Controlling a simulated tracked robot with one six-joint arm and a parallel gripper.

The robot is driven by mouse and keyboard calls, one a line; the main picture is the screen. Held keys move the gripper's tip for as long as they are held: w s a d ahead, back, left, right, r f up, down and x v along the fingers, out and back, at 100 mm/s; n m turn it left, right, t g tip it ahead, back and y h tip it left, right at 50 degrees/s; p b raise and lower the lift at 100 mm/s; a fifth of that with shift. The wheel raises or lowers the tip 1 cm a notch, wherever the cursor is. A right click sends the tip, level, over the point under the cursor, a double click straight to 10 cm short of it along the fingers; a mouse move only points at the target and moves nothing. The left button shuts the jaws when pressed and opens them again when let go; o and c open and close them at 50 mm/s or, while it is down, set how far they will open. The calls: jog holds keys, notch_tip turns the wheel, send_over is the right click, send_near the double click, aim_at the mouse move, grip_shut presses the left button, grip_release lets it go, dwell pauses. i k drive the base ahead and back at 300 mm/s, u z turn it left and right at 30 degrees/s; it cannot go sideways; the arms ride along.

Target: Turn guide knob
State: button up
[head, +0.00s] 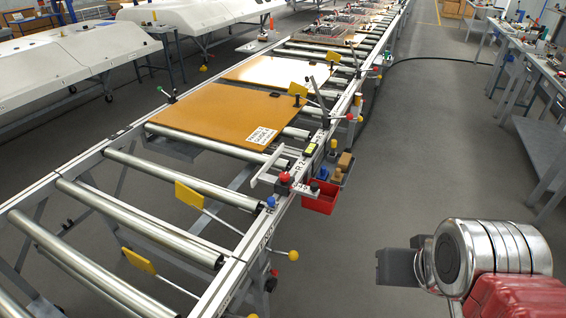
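Several small coloured knobs sit along the right rail of the roller conveyor. A red knob (284,177) stands beside a pale guide bar (266,169). Which one is the guide knob is not clear from the picture. My gripper (396,266) is at the lower right, off the conveyor's right side and well apart from the knobs. Its dark grey jaws show edge-on, and the gap between them cannot be made out.
Brown boards (225,113) lie on the rollers. A red bin (320,197) hangs on the rail's outer side. Yellow paddles (189,194) and a lever with a yellow ball (293,255) stick out nearby. Grey floor lies open between conveyor and right-hand benches (537,140).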

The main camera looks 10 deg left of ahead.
aim_at(284, 176)
jog(key=u, duration=0.35)
jog(key=i, duration=0.65)
jog(key=u, duration=0.8)
jog(key=i, duration=0.45)
jog(key=u, duration=0.25)
